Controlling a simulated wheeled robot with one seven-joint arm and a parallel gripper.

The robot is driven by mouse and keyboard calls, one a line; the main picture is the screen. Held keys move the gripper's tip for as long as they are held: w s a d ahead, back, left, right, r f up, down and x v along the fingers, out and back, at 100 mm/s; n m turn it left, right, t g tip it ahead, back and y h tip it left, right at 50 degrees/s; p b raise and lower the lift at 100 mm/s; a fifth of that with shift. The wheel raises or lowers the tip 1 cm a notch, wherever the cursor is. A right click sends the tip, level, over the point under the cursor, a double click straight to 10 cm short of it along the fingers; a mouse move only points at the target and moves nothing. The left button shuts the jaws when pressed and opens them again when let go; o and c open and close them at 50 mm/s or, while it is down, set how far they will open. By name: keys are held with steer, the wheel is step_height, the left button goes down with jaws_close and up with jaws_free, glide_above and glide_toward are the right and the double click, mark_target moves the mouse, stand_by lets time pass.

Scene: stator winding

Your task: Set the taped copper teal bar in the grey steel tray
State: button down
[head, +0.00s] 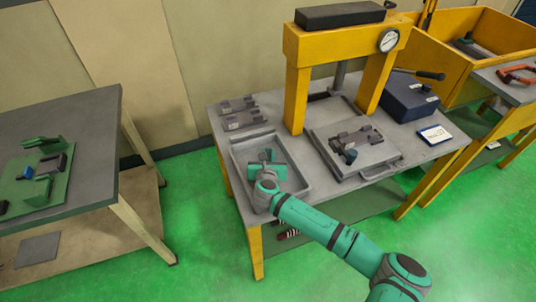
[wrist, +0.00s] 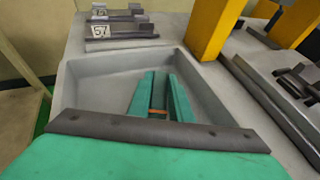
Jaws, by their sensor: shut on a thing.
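The grey steel tray (head: 301,183) sits at the left front of the press table. It is a shallow rectangular tray with sloping walls, and it also fills the middle of the wrist view (wrist: 88,82). My gripper (head: 266,160) is over the tray's inside. In the wrist view its two teal fingers (wrist: 160,76) point down into the tray, shut on the narrow teal bar (wrist: 158,94) between them. A copper-orange band shows across the bar near its lower visible end. The bar's underside is hidden, so I cannot tell whether it touches the tray floor.
A yellow press (head: 298,95) with a gauge stands behind and right of the tray. A grey plate with blocks (head: 352,148) lies right of it. Small numbered holders (wrist: 120,28) stand behind the tray. A dark blue box (head: 408,98) is at the back right.

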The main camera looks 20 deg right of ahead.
steer(key=shift+f, duration=0.4)
steer(key=c, duration=1.5)
jaws_free()
steer(key=shift+c, duration=0.2)
steer(key=shift+f, duration=0.1)
steer(key=shift+s, duration=0.1)
steer(key=v, duration=1)
steer(key=shift+s+a+r, duration=0.15)
steer(key=shift+s+r, duration=0.1)
steer(key=shift+s, duration=0.05)
